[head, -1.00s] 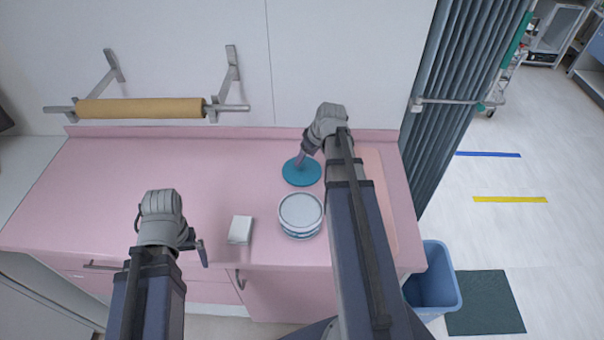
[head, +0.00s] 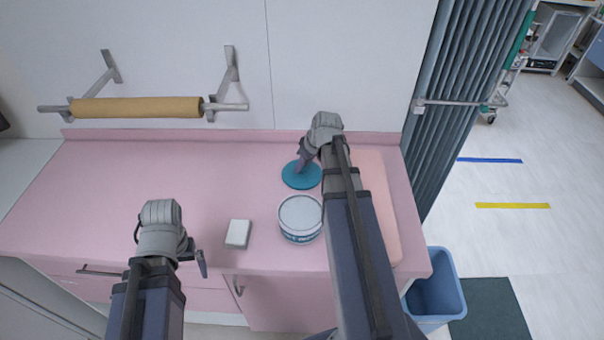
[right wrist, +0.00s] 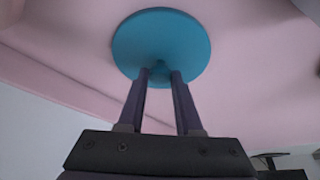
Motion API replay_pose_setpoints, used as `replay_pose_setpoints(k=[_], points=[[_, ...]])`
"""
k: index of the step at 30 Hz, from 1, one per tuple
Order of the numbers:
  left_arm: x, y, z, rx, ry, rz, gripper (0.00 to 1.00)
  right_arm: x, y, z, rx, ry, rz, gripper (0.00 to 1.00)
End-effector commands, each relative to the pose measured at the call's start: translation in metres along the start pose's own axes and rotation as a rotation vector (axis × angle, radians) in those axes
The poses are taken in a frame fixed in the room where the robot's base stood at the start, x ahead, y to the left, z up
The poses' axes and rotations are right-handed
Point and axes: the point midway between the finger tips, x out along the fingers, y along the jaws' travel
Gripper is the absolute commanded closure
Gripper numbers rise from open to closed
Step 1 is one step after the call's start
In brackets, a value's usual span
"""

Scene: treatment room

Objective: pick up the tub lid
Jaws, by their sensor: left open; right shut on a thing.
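The tub lid is a round teal disc (head: 301,176) on the pink counter, behind the tub. In the right wrist view the lid (right wrist: 160,42) shows a small knob at its middle. My right gripper (head: 302,164) is over the lid, and its two fingers (right wrist: 160,76) are shut on the knob. I cannot tell whether the lid is clear of the counter. The white tub (head: 300,220) with a dark label stands in front of the lid. My left gripper (head: 200,258) is open and empty near the counter's front left part.
A small white box (head: 238,234) lies left of the tub. The pink counter (head: 130,185) is clear on its left side. A paper roll (head: 137,107) hangs on the wall behind. A blue bin (head: 436,290) stands on the floor at right.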

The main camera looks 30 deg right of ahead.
Motion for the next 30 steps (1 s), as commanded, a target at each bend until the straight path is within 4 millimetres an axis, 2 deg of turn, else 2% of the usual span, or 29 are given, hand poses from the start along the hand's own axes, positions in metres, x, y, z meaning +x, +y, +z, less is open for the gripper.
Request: replay_pose_setpoints(k=[1, 4, 20, 26, 30], points=[[0.000, 0.000, 0.000, 0.000, 0.000, 0.000, 0.00, 0.000, 0.000, 0.000, 0.000, 0.000, 0.000, 0.90], [0.000, 0.000, 0.000, 0.000, 0.000, 0.000, 0.00, 0.000, 0.000, 0.000, 0.000, 0.000, 0.000, 1.00], [-0.004, 0.000, 0.000, 0.000, 0.000, 0.000, 0.00, -0.004, 0.000, -0.002, 0.000, 0.000, 0.000, 1.00], [-0.021, -0.002, 0.001, 0.000, 0.000, 0.000, 0.00, -0.019, 0.000, -0.008, 0.000, 0.000, 0.000, 1.00], [-0.040, -0.004, 0.002, 0.000, 0.000, 0.000, 0.00, -0.037, 0.000, -0.015, 0.000, 0.000, 0.000, 1.00]])
